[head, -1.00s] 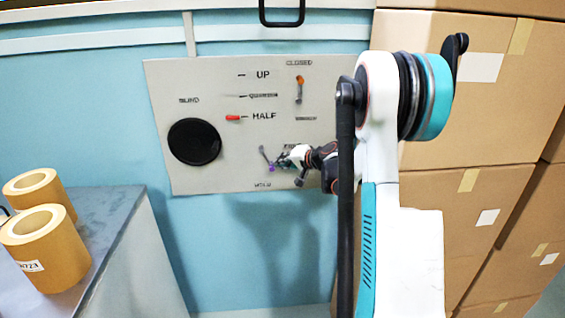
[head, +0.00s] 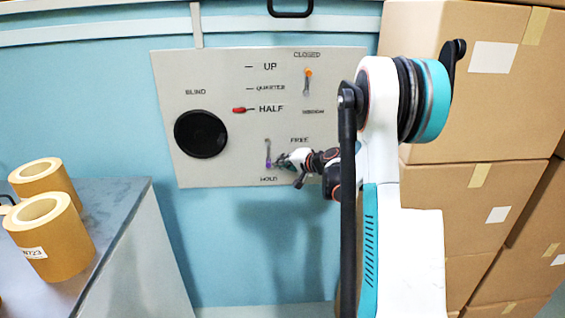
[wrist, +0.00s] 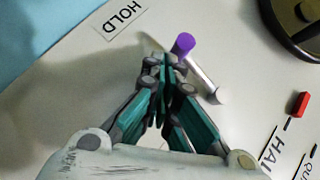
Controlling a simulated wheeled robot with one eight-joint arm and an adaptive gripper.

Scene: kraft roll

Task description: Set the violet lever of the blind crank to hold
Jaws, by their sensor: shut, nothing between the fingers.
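The blind crank's panel (head: 215,65) is a grey board on the blue wall. Its lever (head: 268,152) has a grey stem and a violet tip. In the head view it hangs nearly straight down, tip toward the HOLD label (head: 269,180), away from the FREE label (head: 300,140). In the wrist view the violet tip (wrist: 183,43) lies just beyond my fingertips, toward the HOLD label (wrist: 122,18). My gripper (head: 281,161) is shut and empty, to the right of the tip in the head view. I cannot tell whether it touches the lever.
A black round knob (head: 201,134), a red pointer (head: 239,110) at HALF and an orange-tipped lever (head: 308,80) near CLOSED are on the same panel. Brown cartons (head: 470,110) are stacked at right. A metal table (head: 110,215) with kraft rolls (head: 50,240) stands at left.

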